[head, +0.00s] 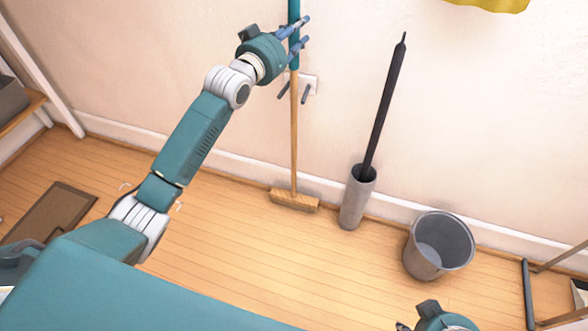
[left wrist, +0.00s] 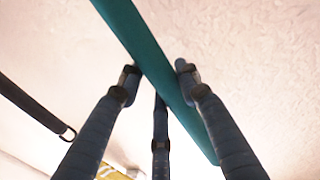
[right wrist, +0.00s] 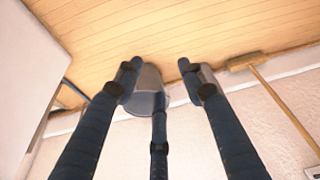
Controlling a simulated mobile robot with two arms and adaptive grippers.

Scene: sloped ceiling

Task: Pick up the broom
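The broom stands upright against the wall, with a teal upper handle (head: 294,12), a wooden lower stick (head: 294,130) and a wooden brush head (head: 294,200) on the floor. My left gripper (head: 303,31) is at the teal part, its fingers reaching past the handle. In the left wrist view the teal handle (left wrist: 150,55) runs diagonally between the spread fingertips (left wrist: 157,75); the fingers look open, and I cannot tell if they touch it. My right gripper (right wrist: 157,78) is open and empty, low at the bottom of the head view. The broom's brush (right wrist: 245,60) shows in the right wrist view.
A grey cylinder (head: 351,212) holding a dark closed umbrella (head: 385,110) stands right of the broom. A grey bin (head: 413,258) stands farther right. A brown mat (head: 48,215) lies at left. Floor before the broom is clear.

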